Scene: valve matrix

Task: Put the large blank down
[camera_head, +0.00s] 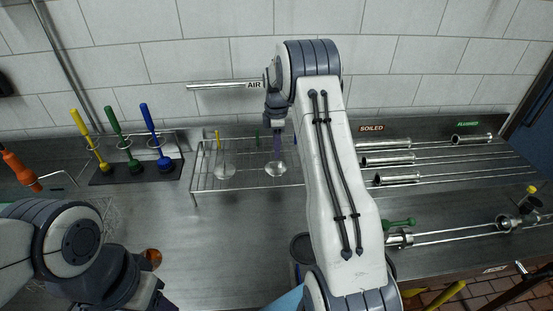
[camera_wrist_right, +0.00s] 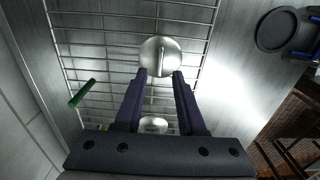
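A round metal blank (camera_head: 275,169) with a thin upright tab lies on the wire rack (camera_head: 193,186), directly below my right gripper (camera_head: 277,157). In the right wrist view, this blank (camera_wrist_right: 150,48) shows just beyond the tips of my right gripper (camera_wrist_right: 160,76). Its tab lies between the two purple fingers, which stand apart with gaps on both sides. A second round blank (camera_head: 225,171) lies to the left on the rack; it looks smaller in the wrist view (camera_wrist_right: 153,125). My left gripper (camera_head: 140,293) is at the lower left; its fingertips are hidden.
A green handle (camera_wrist_right: 80,94) lies near the rack's back. Yellow, green and blue brushes (camera_head: 150,125) stand at the left. Metal pipe pieces (camera_head: 390,160) sit on the right-hand rack under a SOILED sign (camera_head: 371,128). The counter (camera_head: 215,230) before the rack is clear.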

